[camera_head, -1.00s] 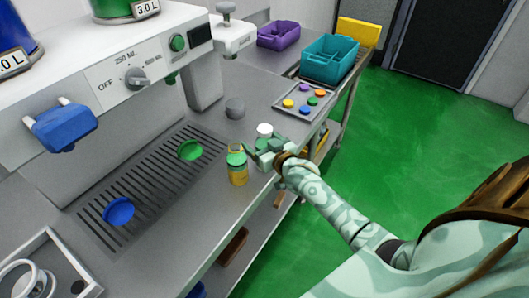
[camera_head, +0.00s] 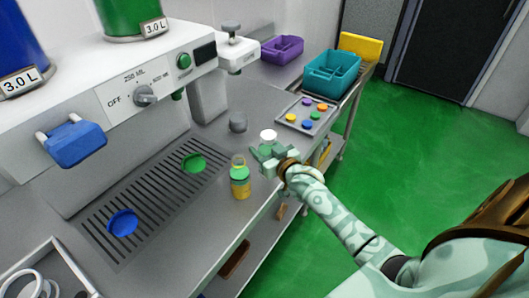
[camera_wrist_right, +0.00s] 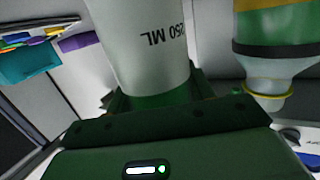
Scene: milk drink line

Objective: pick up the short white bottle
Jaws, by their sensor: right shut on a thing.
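The short white bottle shows its white top (camera_head: 268,135) in the head view, just above my right gripper (camera_head: 267,155). My right gripper is shut on it, and the fingers hide most of its body. In the right wrist view the white bottle (camera_wrist_right: 145,45) fills the space between the jaws (camera_wrist_right: 155,100), with "250 ML" printed on its side. Whether its base touches the counter is hidden. My left gripper is not in view.
A yellow and green bottle (camera_head: 240,180) stands close to the left of the gripper. A grey round piece (camera_head: 238,122) and a tray of coloured caps (camera_head: 306,115) are behind. The machine (camera_head: 130,75) stands left; the counter edge drops off to the right.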

